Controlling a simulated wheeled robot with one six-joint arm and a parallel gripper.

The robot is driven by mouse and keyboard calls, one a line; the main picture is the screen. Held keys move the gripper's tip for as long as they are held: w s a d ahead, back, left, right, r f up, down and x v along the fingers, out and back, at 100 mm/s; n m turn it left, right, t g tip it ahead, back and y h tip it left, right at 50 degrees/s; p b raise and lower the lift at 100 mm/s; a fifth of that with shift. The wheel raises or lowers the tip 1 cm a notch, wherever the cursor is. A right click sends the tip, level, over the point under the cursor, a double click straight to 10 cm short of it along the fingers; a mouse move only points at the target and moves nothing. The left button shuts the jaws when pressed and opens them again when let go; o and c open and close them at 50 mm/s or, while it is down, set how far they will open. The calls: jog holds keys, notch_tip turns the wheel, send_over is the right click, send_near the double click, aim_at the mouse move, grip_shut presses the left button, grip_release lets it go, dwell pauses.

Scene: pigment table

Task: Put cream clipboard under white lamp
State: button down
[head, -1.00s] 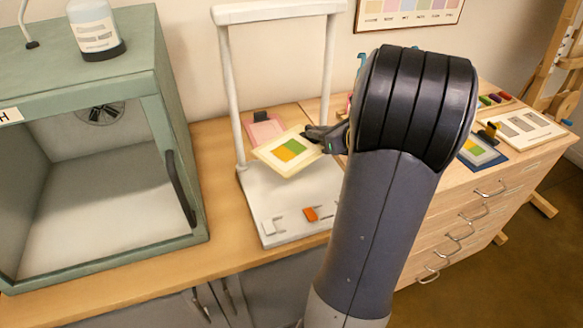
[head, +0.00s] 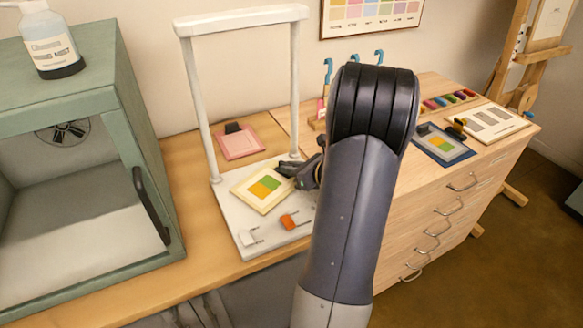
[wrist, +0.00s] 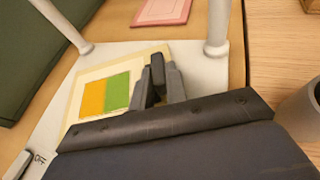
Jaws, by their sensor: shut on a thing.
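My gripper (head: 297,173) is shut on the clipboard's right edge. The wrist view also shows the clipboard (wrist: 79,122) and my gripper (wrist: 158,88) at its clip end. I cannot tell whether the board touches the base or is just above it. My arm hides the base's right side.
A pink clipboard (head: 240,143) lies behind the lamp. A white switch (head: 251,237) and an orange switch (head: 291,221) are on the base's front. A green cabinet (head: 118,85) stands left. A blue clipboard (head: 445,151) and a white board (head: 497,119) lie right.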

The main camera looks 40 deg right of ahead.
jog(key=c, duration=1.4)
grip_release()
jog(key=shift+r, duration=0.2)
jog(key=v, duration=1.2)
jog(key=shift+f, duration=0.1)
